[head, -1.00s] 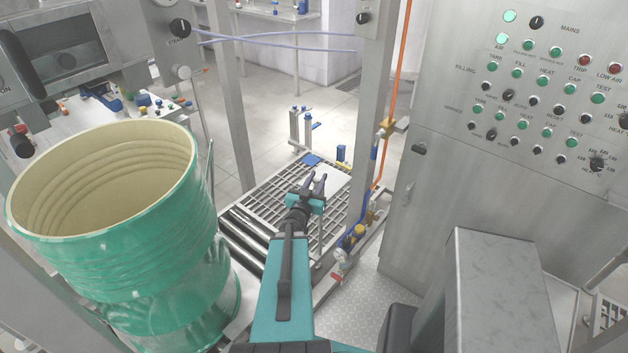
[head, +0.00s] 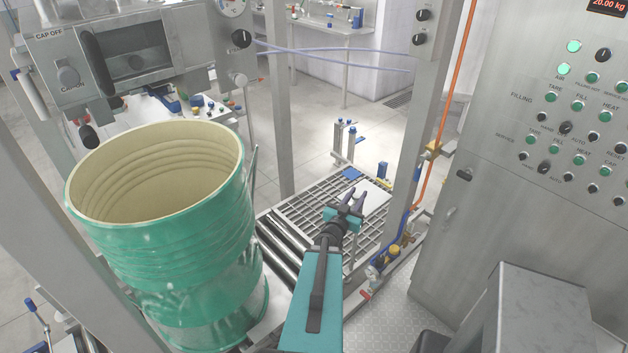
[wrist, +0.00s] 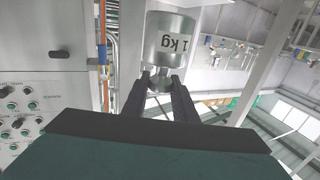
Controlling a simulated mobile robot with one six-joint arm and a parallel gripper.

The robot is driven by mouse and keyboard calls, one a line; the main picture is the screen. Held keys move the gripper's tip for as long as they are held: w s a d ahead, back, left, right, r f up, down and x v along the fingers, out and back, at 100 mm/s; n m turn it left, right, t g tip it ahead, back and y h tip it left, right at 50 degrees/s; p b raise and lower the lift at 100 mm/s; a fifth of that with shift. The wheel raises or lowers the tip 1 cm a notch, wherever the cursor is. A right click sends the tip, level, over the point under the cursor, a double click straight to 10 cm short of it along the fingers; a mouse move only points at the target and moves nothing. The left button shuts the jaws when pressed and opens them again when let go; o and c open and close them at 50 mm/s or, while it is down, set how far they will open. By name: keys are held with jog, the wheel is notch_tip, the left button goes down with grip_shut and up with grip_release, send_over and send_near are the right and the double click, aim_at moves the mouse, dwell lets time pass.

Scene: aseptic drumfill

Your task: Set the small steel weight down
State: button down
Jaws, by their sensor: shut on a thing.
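The small steel weight (wrist: 169,41), a shiny cylinder marked 1 kg, is in the wrist view. My gripper (wrist: 162,76) is shut on its narrow knob, with one dark finger on each side. In the head view my gripper (head: 350,196) is in front of the grating platform.
A green open drum (head: 165,260) stands at the left below a capping machine (head: 120,50). The control cabinet (head: 490,200) stands right, beside an orange pipe (head: 456,85).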

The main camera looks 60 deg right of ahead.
notch_tip(320, 180, down, 12)
jog(key=b, duration=1.2)
jog(key=shift+s, duration=0.2)
dwell(0.7)
